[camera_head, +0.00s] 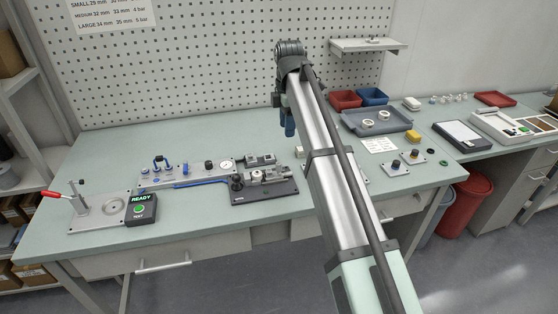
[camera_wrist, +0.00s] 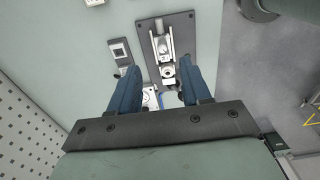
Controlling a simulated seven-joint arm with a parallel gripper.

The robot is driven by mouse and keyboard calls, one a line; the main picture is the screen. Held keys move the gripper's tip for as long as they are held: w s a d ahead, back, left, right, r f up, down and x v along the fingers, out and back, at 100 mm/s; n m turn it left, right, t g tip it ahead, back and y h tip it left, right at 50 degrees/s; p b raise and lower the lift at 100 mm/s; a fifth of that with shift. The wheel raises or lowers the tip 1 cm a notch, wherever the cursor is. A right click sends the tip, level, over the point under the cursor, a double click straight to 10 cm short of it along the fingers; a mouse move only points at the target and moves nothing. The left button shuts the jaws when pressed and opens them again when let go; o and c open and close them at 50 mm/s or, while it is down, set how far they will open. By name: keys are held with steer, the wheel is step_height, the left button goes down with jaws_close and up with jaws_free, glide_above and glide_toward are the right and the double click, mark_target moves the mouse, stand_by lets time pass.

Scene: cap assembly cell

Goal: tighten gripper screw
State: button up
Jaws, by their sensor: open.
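My gripper (camera_wrist: 159,68) is open, its two blue fingers pointing at the bench, and nothing shows held between them. In the head view, one blue finger shows below my wrist (camera_head: 289,124). The wrist view shows a dark base plate (camera_wrist: 184,24) carrying a grey metal mechanism (camera_wrist: 161,42) with a round fitting (camera_wrist: 167,70) between the fingertips in the picture. I cannot tell which part is the gripper screw. In the head view the same dark plate (camera_head: 270,192) lies on the bench, left of my arm. I see no contact with the fingers.
A row of blue-handled fixtures with a gauge (camera_head: 225,164) adjoins the plate. A box reading READY (camera_head: 141,208) and a red-handled press (camera_head: 62,197) stand at left. Red (camera_head: 345,99) and blue (camera_head: 372,96) bins and a grey tray (camera_head: 376,120) are at right. The left rear bench is clear.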

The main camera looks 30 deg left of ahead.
mark_target(279, 163)
steer(key=f, duration=0.4)
steer(key=s+a+f, duration=0.1)
steer(key=f, duration=0.8)
steer(key=shift+s+a+f, duration=0.15)
steer(key=shift+s+a, duration=0.25)
jaws_close()
